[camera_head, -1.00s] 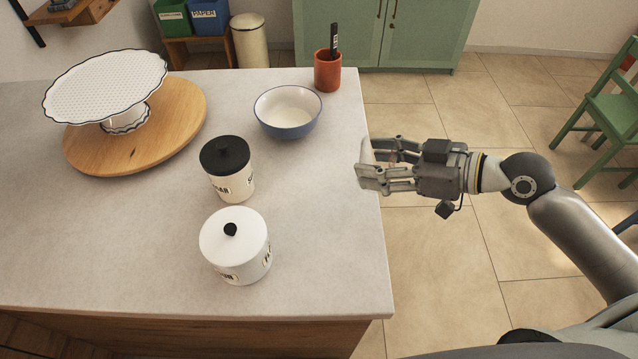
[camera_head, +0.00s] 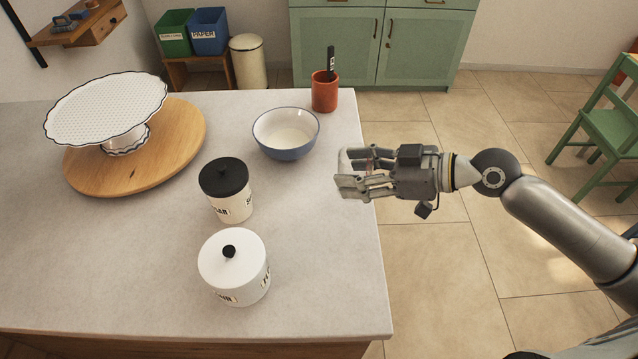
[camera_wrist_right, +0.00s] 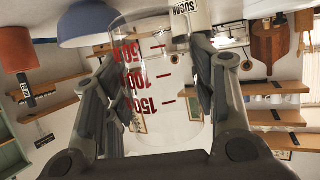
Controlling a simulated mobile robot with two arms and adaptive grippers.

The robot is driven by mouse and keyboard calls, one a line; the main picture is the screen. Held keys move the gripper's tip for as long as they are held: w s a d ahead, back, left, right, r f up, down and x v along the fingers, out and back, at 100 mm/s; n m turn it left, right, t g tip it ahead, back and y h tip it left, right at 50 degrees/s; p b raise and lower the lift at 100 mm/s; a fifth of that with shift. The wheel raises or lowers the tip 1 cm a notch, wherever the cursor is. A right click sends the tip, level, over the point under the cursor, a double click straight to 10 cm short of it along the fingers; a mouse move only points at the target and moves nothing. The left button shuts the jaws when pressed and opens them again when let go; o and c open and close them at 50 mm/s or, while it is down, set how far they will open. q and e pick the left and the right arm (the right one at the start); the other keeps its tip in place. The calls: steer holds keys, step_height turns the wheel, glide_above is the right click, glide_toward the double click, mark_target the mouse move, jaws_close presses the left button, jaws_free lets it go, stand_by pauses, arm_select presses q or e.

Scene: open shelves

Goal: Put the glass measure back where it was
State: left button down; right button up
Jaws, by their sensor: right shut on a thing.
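The glass measure (camera_wrist_right: 158,85) is clear with red markings and fills the middle of the right wrist view, between my two fingers. In the head view only a faint part of the glass measure (camera_head: 343,162) shows at the fingertips. My right gripper (camera_head: 352,173) is shut on it, over the right edge of the counter (camera_head: 310,260). The gripper also shows in the right wrist view (camera_wrist_right: 160,100). My left gripper is not in view.
A blue-rimmed bowl (camera_head: 286,133) and a terracotta pot (camera_head: 324,92) stand at the back right of the counter. A black-lidded canister (camera_head: 227,190) and a white canister (camera_head: 234,267) stand left of the gripper. A cake stand (camera_head: 106,108) is on a round wooden board (camera_head: 185,140). The counter's right front is clear.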

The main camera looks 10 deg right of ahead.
steer(key=w+a+f, duration=0.1)
steer(key=w+f, duration=0.1)
steer(key=w+a+f+p, duration=0.1)
steer(key=w+a+f, duration=0.1)
steer(key=w+a+f+p, duration=0.1)
steer(key=w+a+f, duration=0.1)
steer(key=shift+a+f, duration=0.25)
steer(key=shift+f, duration=0.15)
step_height(320, 180, down, 3)
steer(key=shift+a+r+p, duration=0.1)
steer(key=shift+a+p, duration=0.05)
steer(key=shift+p, duration=0.7)
steer(key=shift+f, duration=0.4)
steer(key=o, duration=1.1)
